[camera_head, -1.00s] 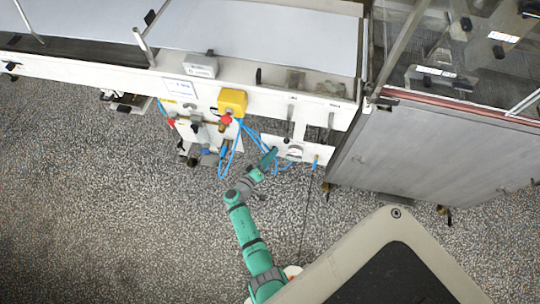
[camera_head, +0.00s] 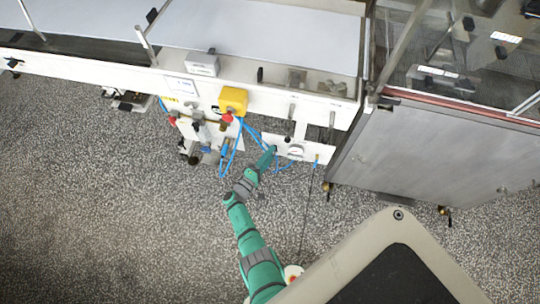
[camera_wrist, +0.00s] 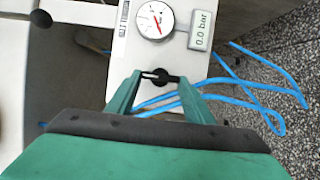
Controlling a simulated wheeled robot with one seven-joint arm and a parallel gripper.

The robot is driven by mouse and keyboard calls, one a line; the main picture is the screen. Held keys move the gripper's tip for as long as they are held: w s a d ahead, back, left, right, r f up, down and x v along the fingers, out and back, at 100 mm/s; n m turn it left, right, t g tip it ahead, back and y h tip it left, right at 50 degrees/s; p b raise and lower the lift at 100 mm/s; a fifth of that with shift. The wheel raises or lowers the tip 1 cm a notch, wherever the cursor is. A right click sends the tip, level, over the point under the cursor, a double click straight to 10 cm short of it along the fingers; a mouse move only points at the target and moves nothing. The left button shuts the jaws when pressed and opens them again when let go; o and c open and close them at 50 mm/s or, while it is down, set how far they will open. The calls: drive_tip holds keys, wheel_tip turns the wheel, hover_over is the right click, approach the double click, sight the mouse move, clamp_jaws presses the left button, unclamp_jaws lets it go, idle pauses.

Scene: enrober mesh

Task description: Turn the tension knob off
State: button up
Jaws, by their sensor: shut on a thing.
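The tension knob (camera_wrist: 160,76) is a small black knob with a thin crossbar on a white panel, below a round gauge in the wrist view. My gripper (camera_wrist: 159,78) has its two green fingers on either side of the knob and is shut on it. In the head view my gripper (camera_head: 273,150) reaches the left part of the white panel (camera_head: 309,157); the knob cannot be made out there. The gauge (camera_wrist: 154,20) has a red needle, and a display (camera_wrist: 201,30) beside it reads 0.0 bar.
Blue hoses (camera_wrist: 235,95) loop to the right of my gripper and pass beneath the fingers. A yellow box (camera_head: 233,101) with a red button is on the machine frame to the left. A large grey cabinet (camera_head: 430,155) stands to the right. Speckled floor (camera_head: 110,210) is open at the lower left.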

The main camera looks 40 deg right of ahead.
drive_tip(key=o, duration=1)
drive_tip(key=shift+o, duration=0.2)
drive_tip(key=v, duration=1.1)
drive_tip(key=shift+d, duration=0.1)
